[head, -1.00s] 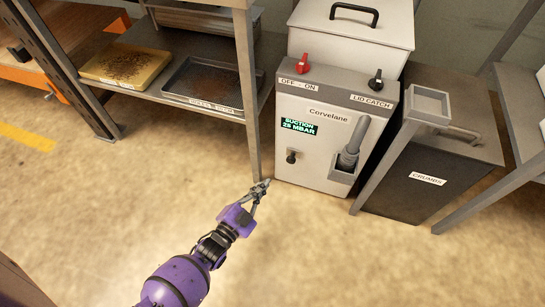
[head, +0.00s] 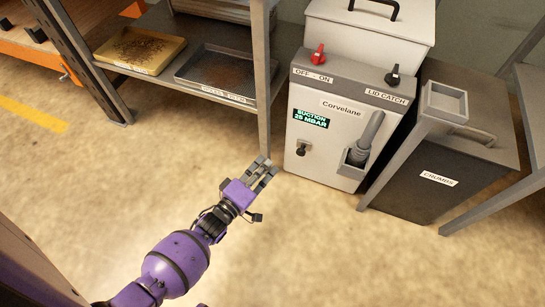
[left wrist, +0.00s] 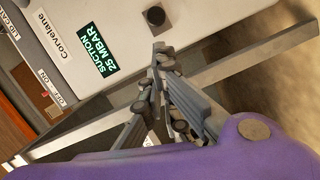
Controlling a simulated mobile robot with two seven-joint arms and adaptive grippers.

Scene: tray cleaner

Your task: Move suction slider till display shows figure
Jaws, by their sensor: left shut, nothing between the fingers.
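The grey machine labelled Corvelane (head: 335,140) stands on the floor. Its display (head: 311,119) has green text; in the left wrist view the display (left wrist: 97,49) reads SUCTION 25 MBAR. Below it a black knob (head: 303,149), apparently the suction slider, sticks out of the front panel. The knob also shows at the top of the left wrist view (left wrist: 155,16). My left gripper (head: 266,165) is left of and short of the knob, apart from it. In the left wrist view its fingertips (left wrist: 163,52) are together and empty. My right gripper is not in view.
A red OFF-ON knob (head: 318,54) and a black LID CATCH knob (head: 392,76) sit on top. A grey nozzle (head: 369,132) rests in a front holder. A shelf post (head: 262,90) stands near my left gripper; a dark CRUMBS bin (head: 405,186) is at right.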

